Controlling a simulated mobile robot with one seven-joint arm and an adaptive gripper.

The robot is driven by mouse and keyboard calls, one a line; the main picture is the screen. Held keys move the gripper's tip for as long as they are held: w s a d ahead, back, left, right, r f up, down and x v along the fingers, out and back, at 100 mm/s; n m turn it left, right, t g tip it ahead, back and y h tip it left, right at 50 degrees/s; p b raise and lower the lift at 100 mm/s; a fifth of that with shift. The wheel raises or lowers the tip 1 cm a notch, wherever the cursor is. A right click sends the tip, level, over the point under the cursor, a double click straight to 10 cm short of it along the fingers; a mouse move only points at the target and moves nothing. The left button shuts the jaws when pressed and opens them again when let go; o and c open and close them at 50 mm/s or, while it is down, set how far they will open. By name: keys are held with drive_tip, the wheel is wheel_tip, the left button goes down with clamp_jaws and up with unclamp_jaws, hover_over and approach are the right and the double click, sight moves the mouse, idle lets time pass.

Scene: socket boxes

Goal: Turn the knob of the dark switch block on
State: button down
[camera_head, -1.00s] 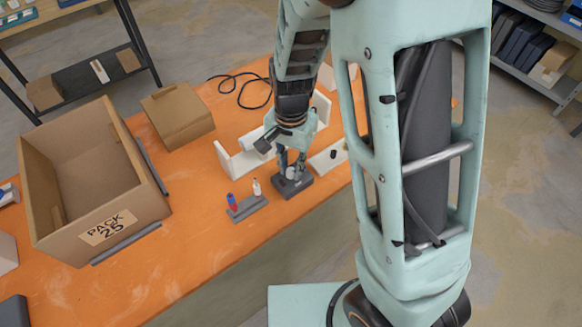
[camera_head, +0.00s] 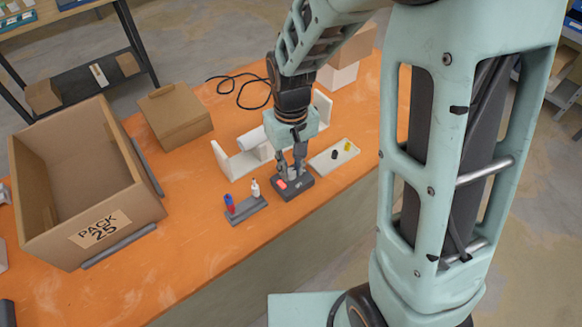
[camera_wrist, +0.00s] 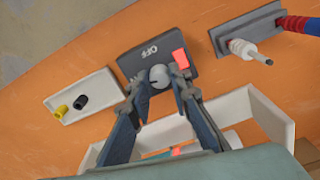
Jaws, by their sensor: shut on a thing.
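The dark switch block (camera_head: 304,184) sits on the orange table near its front edge. It also shows in the wrist view (camera_wrist: 130,62), with the word OFF and a bright red patch (camera_wrist: 180,60) on its top. Its pale round knob (camera_wrist: 160,74) lies between my fingertips in the wrist view. My gripper (camera_head: 291,173) points down over the block and is shut on the knob, with one finger on each side. In the head view my fingers partly hide the knob.
A grey holder (camera_head: 248,208) with a red-blue piece and a white bottle-like piece stands left of the block. A white tray (camera_head: 325,163) with black and yellow pieces lies right. A white open frame (camera_head: 236,165) stands behind. A large carton (camera_head: 125,215) is farther left.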

sight(292, 171)
drive_tip(key=shift+n, duration=1.1)
drive_tip(key=c, duration=1.8)
unclamp_jaws()
drive_tip(key=shift+o, duration=0.2)
drive_tip(key=shift+r, duration=0.1)
wheel_tip(292, 171, up, 12)
drive_tip(key=shift+d, duration=0.1)
